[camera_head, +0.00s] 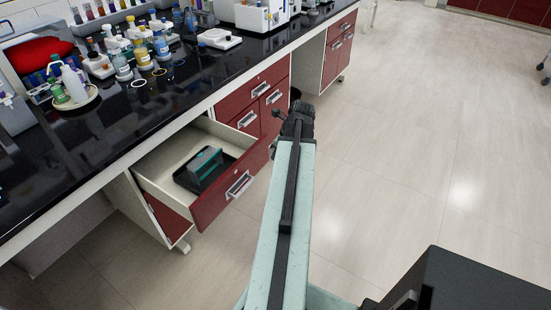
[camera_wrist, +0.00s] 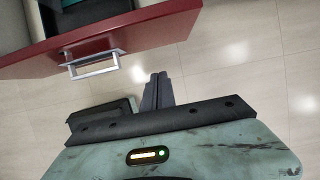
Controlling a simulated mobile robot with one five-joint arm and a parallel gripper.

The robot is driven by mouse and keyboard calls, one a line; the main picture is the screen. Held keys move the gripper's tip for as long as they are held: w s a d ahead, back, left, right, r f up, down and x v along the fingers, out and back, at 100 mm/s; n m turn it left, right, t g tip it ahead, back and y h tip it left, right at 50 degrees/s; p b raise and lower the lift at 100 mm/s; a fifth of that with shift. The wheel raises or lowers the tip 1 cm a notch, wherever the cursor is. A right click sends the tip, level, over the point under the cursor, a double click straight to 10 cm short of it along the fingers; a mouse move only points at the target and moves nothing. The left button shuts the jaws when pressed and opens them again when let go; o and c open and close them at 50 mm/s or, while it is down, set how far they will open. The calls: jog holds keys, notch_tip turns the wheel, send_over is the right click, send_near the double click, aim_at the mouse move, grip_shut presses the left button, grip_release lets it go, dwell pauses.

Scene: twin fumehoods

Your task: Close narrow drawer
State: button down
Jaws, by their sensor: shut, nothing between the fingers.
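The open drawer (camera_head: 217,204) has a red front and a pale inside, and it sticks out from under the black bench. Its silver handle (camera_head: 239,185) is on the front. The red front (camera_wrist: 150,32) and the handle (camera_wrist: 95,66) also show in the wrist view, at upper left. My gripper (camera_head: 299,112) is past the far end of the drawer front, out over the floor in the head view. In the wrist view my gripper (camera_wrist: 158,78) is shut and empty, pointing at bare floor, apart from the handle.
A dark tray with a teal block (camera_head: 204,161) lies in the drawer. Shut red drawers (camera_head: 262,88) stand beyond it under the bench (camera_head: 190,88). Bottles (camera_head: 141,54) and a red item (camera_head: 40,52) are on the bench.

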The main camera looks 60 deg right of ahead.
aim_at(263, 158)
jog(key=shift+w+d+f+b, duration=0.1)
jog(key=shift+w+f+b, duration=0.75)
jog(key=shift+w+f, duration=0.55)
jog(key=shift+w+d+f+b, duration=0.1)
jog(key=shift+w+f+b, duration=0.85)
jog(key=shift+w, duration=0.7)
jog(key=shift+f, duration=0.15)
